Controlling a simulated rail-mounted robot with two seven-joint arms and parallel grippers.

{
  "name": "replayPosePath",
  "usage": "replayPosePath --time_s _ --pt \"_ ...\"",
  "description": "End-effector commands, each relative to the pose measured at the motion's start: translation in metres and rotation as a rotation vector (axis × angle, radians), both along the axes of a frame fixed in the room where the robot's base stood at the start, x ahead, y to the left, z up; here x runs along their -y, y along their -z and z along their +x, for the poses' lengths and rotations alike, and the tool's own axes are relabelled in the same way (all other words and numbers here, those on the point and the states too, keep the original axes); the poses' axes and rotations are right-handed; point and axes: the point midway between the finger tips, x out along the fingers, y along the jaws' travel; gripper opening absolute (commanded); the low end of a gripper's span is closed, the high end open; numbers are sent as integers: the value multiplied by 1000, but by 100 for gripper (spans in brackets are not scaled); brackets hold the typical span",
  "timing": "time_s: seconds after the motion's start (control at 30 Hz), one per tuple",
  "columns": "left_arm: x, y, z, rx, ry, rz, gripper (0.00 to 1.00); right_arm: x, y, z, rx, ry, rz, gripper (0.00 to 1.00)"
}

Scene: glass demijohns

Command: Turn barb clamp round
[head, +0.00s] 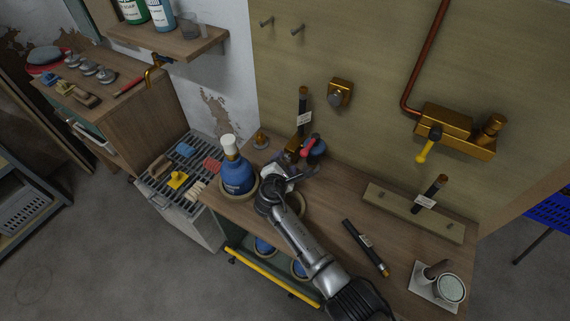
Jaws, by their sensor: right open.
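My right arm comes in from the lower right, and my right gripper (294,176) is open over the back left part of the wooden bench (330,226). Just beyond it is a small fitting with a red knob or handle (307,148) and a dark blue part. I cannot tell whether this is the barb clamp, or whether the gripper touches it. A blue demijohn with a white top (236,170) stands in a ring left of the gripper. The wrist hides part of the bench and another ring. My left gripper is not in view.
A black labelled tube (365,247) lies on the bench, and another stands upright (304,108) behind the gripper. A tray with a cup (437,284) is at the front right. A brass wall valve (455,130) hangs above. The bench middle is fairly clear.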

Motion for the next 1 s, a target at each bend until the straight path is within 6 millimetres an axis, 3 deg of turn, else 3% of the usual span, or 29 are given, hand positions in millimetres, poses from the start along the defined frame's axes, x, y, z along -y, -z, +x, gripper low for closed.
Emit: replayPosePath --time_s 0.2,0.57,1.0 --pt "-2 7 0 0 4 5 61 3 4 11 -1 0 1 61" --pt "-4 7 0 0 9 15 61 4 3 13 -1 0 1 60" --pt "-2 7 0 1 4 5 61 4 3 12 0 0 1 18"
